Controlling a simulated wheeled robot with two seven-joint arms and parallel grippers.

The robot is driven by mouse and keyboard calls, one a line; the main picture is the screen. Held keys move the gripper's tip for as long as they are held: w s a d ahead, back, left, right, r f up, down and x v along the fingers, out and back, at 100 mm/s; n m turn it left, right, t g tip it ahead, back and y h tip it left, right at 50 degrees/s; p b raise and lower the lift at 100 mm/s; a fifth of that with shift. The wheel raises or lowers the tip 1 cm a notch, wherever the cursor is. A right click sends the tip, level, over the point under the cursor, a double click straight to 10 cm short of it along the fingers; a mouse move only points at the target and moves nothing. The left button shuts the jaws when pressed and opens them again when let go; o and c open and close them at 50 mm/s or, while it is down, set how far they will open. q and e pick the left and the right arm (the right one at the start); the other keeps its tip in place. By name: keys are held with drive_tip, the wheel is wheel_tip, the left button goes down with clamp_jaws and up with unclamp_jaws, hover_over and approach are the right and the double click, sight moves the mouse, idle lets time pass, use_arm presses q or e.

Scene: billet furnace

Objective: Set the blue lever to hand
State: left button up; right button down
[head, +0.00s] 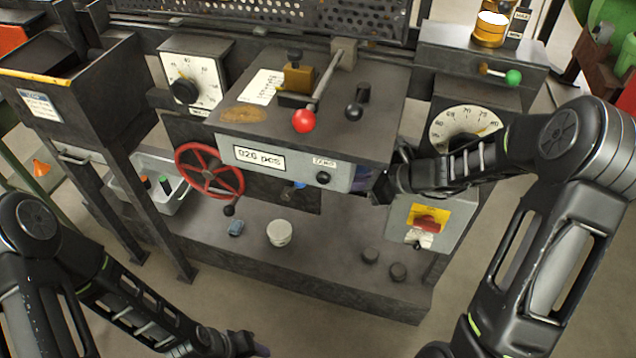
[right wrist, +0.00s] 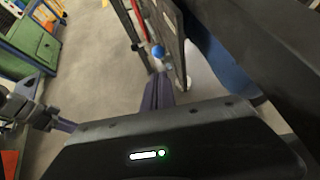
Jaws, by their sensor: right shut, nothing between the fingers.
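The blue lever's ball knob (right wrist: 158,51) shows in the right wrist view, just beyond the fingertips. In the head view a small blue piece of the lever (head: 299,185) shows below the front panel's lower edge; the rest is hidden. My right gripper (head: 360,187) is at the right end of the counter box, just under its front panel. In the right wrist view its fingers (right wrist: 158,88) are together and empty, pointing toward the blue knob with no clear contact. My left gripper (head: 262,349) is low at the bottom edge, far from the lever, its fingers barely visible.
The counter box (head: 235,155) overhangs the lever. A red handwheel (head: 209,170) stands to its left and a yellow-backed red switch (head: 428,220) to its right. A red-knobbed lever (head: 304,121) stands on top.

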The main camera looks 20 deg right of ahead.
drive_tip(key=x, duration=1)
drive_tip(key=shift+b, duration=0.4)
drive_tip(key=shift+w+a+r, duration=0.1)
